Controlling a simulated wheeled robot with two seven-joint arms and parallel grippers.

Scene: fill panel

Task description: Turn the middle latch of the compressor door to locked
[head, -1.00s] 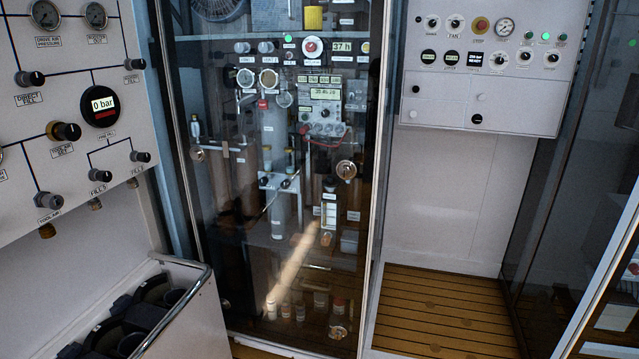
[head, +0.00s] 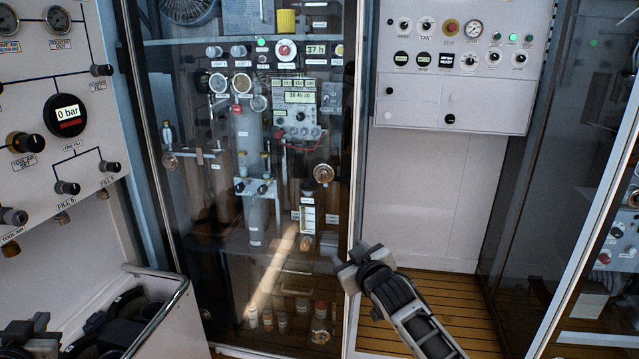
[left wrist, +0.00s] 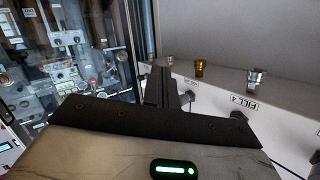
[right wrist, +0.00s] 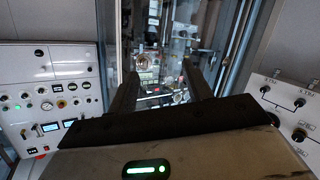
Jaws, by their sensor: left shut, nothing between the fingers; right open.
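The compressor door (head: 225,290) is a tall, framed glass door in the middle of the head view, and it looks shut. Its middle latch (head: 323,174) is a round brass-coloured knob near the door's right edge; its turn position is too small to tell. A similar lower latch (head: 320,335) sits near the bottom. My right gripper (head: 346,262) is open and empty, below and right of the middle latch, apart from it. The right wrist view looks toward the door between the spread fingers (right wrist: 160,85). My left gripper (head: 28,330) is shut and empty at the lower left, far from the latch.
A gauge panel (head: 85,130) stands on the left, above a railed bin (head: 165,300). A control box (head: 455,105) hangs right of the door. Slatted wooden floor (head: 470,300) lies below it. Another glazed cabinet (head: 595,230) stands at far right.

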